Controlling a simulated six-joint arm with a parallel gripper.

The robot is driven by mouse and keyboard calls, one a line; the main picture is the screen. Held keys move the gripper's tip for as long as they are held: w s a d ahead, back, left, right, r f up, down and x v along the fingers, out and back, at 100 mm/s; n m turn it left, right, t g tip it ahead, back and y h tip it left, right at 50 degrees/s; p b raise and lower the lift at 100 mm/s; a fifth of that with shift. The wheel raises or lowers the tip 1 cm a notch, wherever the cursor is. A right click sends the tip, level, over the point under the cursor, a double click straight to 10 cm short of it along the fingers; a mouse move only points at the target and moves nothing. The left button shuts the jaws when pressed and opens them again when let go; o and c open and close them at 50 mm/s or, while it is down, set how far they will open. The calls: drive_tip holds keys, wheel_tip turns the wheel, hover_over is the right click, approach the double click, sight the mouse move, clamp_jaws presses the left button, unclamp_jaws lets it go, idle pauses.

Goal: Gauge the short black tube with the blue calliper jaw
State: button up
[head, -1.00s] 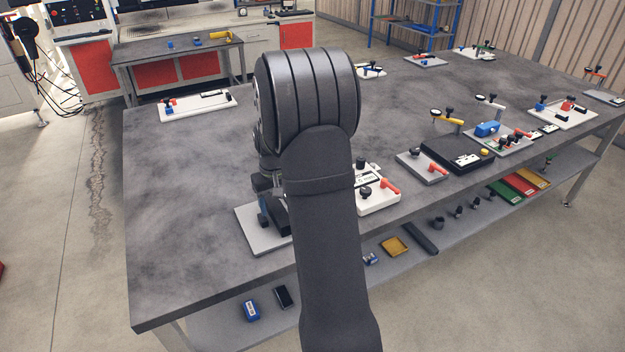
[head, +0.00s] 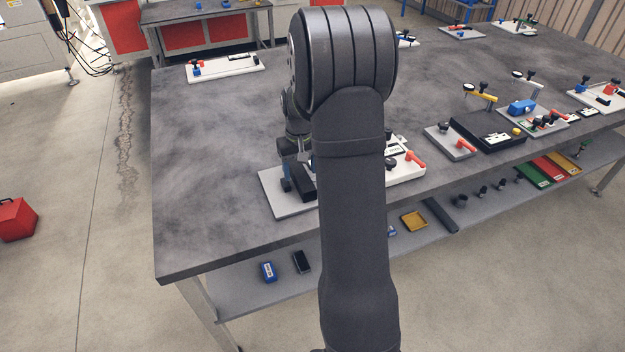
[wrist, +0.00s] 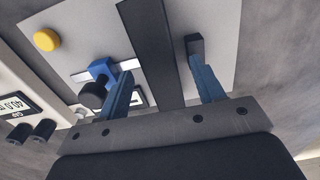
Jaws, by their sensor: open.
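My gripper (wrist: 161,60) is open over a pale grey plate (wrist: 80,22), with its two blue fingers on either side of a long black bar (wrist: 143,30). I cannot tell whether the fingers touch the bar. The blue calliper jaw (wrist: 103,70) sits on a metal rail just left of the left finger, with a round black knob-like piece (wrist: 92,95) in front of it. I cannot make out for sure which piece is the short black tube. In the head view my arm hides most of the gripper (head: 297,168) and part of the plate (head: 285,204).
A white fixture with a red handle (head: 413,157) stands right of the plate. A grey plate with a red handle (head: 448,142) and a dark block (head: 483,133) lie further right. A yellow button (wrist: 46,39) is on the plate.

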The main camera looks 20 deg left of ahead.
drive_tip(key=c, duration=0.3)
drive_tip(key=w+d+r+n+y, duration=0.2)
drive_tip(key=w+d+r+n, duration=0.15)
drive_tip(key=d+r, duration=0.4)
drive_tip(key=w+d+r+n+y, duration=0.2)
drive_tip(key=d+r+n, duration=0.3)
drive_tip(key=r, duration=0.5)
drive_tip(key=shift+n, duration=0.25)
drive_tip(key=x, duration=1.7)
drive_tip(key=shift+w+a+r, duration=0.1)
drive_tip(key=shift+a, duration=0.15)
drive_tip(key=shift+c, duration=0.2)
